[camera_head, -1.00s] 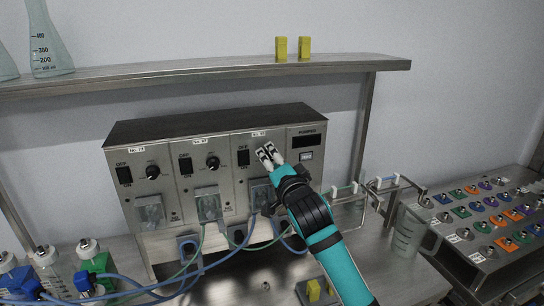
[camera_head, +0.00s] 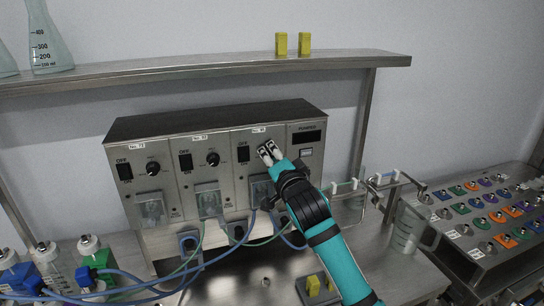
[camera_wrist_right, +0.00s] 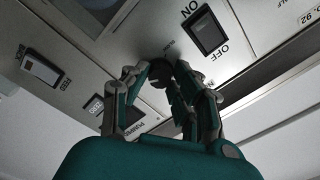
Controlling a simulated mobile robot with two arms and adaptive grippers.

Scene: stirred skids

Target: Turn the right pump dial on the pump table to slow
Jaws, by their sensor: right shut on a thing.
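The pump unit (camera_head: 222,203) is a steel box with three pump panels and a display section at its right end. The left dial (camera_head: 153,168) and middle dial (camera_head: 212,159) are black knobs beside black OFF switches. My right gripper (camera_head: 267,150) is at the right panel, beside its switch (camera_head: 243,153), and hides the right dial in the head view. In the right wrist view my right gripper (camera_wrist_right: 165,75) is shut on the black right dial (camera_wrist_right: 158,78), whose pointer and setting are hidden. My left gripper is not in view.
A steel shelf (camera_head: 200,76) with yellow blocks and flasks runs above the unit. Blue and green tubes (camera_head: 200,268) cross in front below. A beaker (camera_head: 408,228) and a rack of coloured knobs (camera_head: 490,220) stand to the right.

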